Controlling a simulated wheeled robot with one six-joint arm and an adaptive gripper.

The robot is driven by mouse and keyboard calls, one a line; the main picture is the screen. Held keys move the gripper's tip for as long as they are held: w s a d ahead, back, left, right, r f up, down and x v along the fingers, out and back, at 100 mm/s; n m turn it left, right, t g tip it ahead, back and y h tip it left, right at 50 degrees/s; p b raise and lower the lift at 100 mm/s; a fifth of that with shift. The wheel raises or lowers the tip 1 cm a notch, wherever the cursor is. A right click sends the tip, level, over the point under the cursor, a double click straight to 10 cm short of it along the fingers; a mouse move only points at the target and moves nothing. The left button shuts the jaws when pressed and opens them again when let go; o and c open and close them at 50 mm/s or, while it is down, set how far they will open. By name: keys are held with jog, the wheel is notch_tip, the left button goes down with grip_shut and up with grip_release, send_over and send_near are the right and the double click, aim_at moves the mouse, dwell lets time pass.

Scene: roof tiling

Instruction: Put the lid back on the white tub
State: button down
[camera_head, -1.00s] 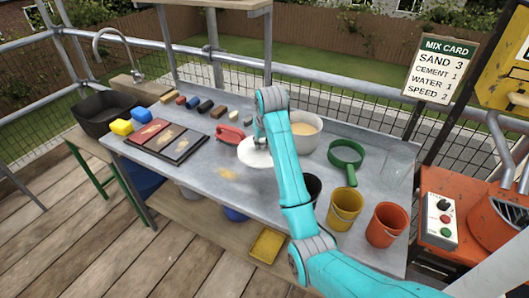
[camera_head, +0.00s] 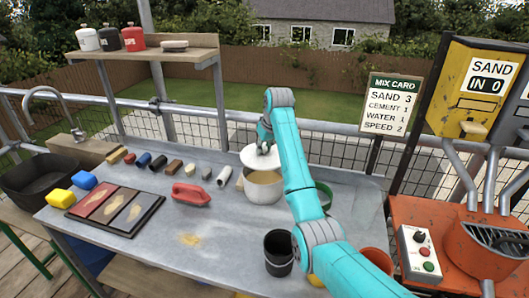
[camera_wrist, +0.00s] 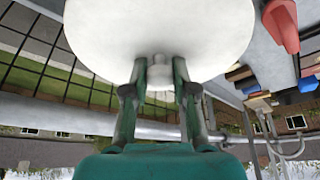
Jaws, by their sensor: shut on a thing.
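The white tub (camera_head: 264,193) stands on the grey bench beside my arm. Its sandy contents show in a strip at the front of its mouth. The round white lid (camera_head: 249,161) is over the tub, towards its back left, and looks raised above the rim and tilted. My gripper (camera_head: 265,148) is shut on the lid's knob. In the wrist view my gripper (camera_wrist: 159,72) has its two fingers on either side of the knob, and the lid (camera_wrist: 160,30) hides the tub.
A red float (camera_head: 191,194) and a row of small blocks lie left of the tub. A black bucket (camera_head: 279,250) stands in front. A green ring (camera_head: 323,195) is partly behind my arm. A mixer (camera_head: 490,235) stands right.

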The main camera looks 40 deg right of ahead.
jog(key=shift+f, duration=3.05)
jog(key=shift+f, duration=0.15)
jog(key=shift+c, duration=1.8)
grip_release()
jog(key=shift+r, duration=3.5)
grip_shut()
